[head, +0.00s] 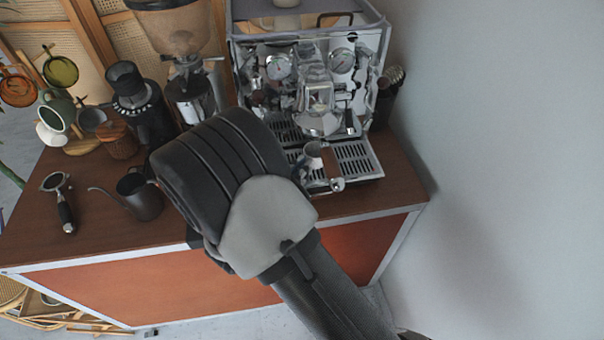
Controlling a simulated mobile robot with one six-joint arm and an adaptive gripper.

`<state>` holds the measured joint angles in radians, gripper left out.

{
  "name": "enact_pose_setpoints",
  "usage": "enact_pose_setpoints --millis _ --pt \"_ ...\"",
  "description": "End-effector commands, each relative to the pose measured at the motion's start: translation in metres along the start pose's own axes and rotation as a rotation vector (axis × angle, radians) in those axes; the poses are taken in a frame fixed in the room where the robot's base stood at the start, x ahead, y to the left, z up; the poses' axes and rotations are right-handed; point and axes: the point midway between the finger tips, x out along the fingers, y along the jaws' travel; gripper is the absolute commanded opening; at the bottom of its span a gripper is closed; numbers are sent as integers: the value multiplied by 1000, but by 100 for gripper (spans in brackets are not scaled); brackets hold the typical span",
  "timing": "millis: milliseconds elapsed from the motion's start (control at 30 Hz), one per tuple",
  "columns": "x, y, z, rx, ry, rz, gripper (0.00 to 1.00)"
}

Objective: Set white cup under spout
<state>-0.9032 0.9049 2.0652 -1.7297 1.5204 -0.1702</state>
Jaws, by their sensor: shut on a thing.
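The espresso machine (365,60) stands at the back right of the counter. Its group head and spout area (317,120) sits above the slotted drip tray (358,160). A small cup-like metal vessel (313,153) shows at the tray, right beside my arm; whether it stands there or is held I cannot tell. A white cup (50,134) shows low at the mug stand on the far left. My arm's dark wrist covers the front of the machine and the tray's left part.
A black gooseneck kettle (142,198) and a portafilter (64,203) are on the counter at left. A dark grinder (135,100), a larger grinder (182,30) and a wooden-looking jar (118,140) stand behind. A wall (500,170) closes the right side.

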Motion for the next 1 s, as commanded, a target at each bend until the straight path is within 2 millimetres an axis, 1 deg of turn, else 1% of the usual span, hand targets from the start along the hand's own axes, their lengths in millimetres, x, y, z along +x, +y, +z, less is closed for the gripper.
enact_pose_setpoints --millis 900,933,1000 --pt "-1 0 -5 2 -2 6 0" --pt "-1 0 -5 2 -2 6 7" --pt "-1 0 -5 2 -2 6 12"
